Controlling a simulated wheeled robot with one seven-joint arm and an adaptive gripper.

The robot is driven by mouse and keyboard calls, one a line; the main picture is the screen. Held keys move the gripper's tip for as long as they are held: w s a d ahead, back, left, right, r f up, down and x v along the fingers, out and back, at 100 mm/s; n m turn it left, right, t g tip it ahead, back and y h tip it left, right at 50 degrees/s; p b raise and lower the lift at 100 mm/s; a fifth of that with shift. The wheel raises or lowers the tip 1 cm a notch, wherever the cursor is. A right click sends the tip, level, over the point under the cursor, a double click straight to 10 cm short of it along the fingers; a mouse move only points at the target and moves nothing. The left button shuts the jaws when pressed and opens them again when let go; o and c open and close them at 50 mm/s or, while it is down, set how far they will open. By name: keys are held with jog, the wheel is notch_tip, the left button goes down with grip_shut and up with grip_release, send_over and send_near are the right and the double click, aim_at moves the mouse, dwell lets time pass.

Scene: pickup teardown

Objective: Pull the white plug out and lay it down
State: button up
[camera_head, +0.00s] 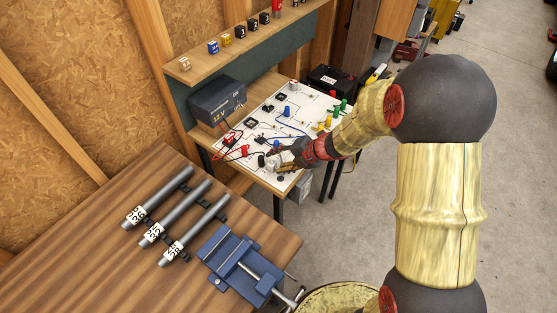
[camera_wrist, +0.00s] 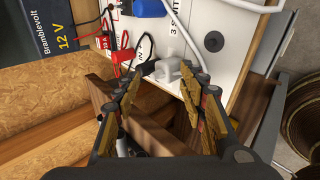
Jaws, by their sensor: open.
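In the wrist view a pale white plug (camera_wrist: 168,71) sits at the near edge of the white board (camera_wrist: 228,62). Whether it is fully seated in a socket I cannot tell. My gripper (camera_wrist: 167,88) is open, with its two fingers either side of the line to the plug and nothing held between them. The plug shows just beyond the fingertips, and I see no clear contact. In the head view my gripper (camera_head: 281,159) is over the board's near end, and the plug is too small to make out surely there.
Red plugs (camera_wrist: 122,58) and a black lead lie left of the white plug, and a white cable passes close on its right. A 12 V box (camera_head: 217,101) stands behind the board. A wooden table (camera_head: 100,240) in front holds a blue vise (camera_head: 240,262) and several grey rods.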

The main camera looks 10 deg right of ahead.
jog(key=v, duration=1.2)
jog(key=shift+s, duration=0.1)
jog(key=s+n+g+h, duration=0.15)
jog(key=s+n, duration=0.55)
jog(key=n, duration=0.7)
jog(key=s+n+g+h, duration=0.15)
jog(key=s+n, duration=0.45)
jog(key=n, duration=0.7)
jog(key=s+d+r+n+t+h, duration=0.1)
jog(key=s+r+n+h, duration=0.1)
jog(key=s+r+n, duration=0.3)
jog(key=s+d+r+n+t+h, duration=0.2)
jog(key=s+r+n, duration=0.3)
jog(key=r+n, duration=0.5)
jog(key=shift+s+d+r+n, duration=0.35)
jog(key=shift+r+n, duration=0.05)
jog(key=shift+n, duration=0.3)
